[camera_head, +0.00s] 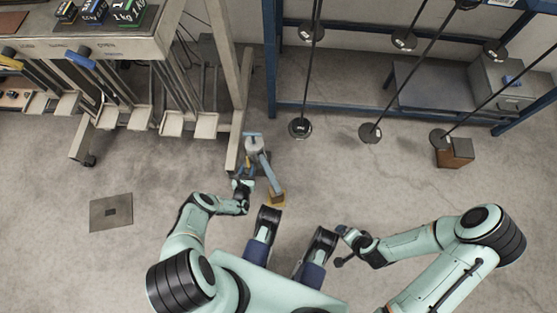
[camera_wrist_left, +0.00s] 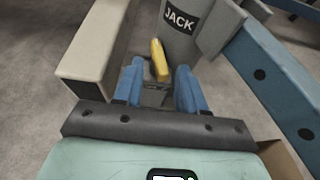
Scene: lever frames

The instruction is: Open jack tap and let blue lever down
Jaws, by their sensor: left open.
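The grey jack (camera_head: 254,146), marked JACK, stands on the floor by a frame leg; it also shows at the top of the left wrist view (camera_wrist_left: 181,24). Its small yellow tap handle (camera_wrist_left: 160,60) sticks out low on its side. A long blue bar with holes (camera_wrist_left: 270,75), possibly the blue lever, runs along the jack's right; in the head view the blue bar (camera_head: 265,168) slopes down from it. My left gripper (camera_wrist_left: 158,82) is open, its blue fingers either side of the tap's near end, contact unclear. My right gripper (camera_head: 342,250) is far from the jack, its jaws too small to read.
A bench (camera_head: 90,45) with several levers, one blue-handled (camera_head: 81,58), stands at upper left. A blue rack (camera_head: 271,60) with hanging weights is at upper right. A wooden block (camera_head: 276,198) lies at the bar's lower end. A dark floor plate (camera_head: 100,214) lies left; floor around it is clear.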

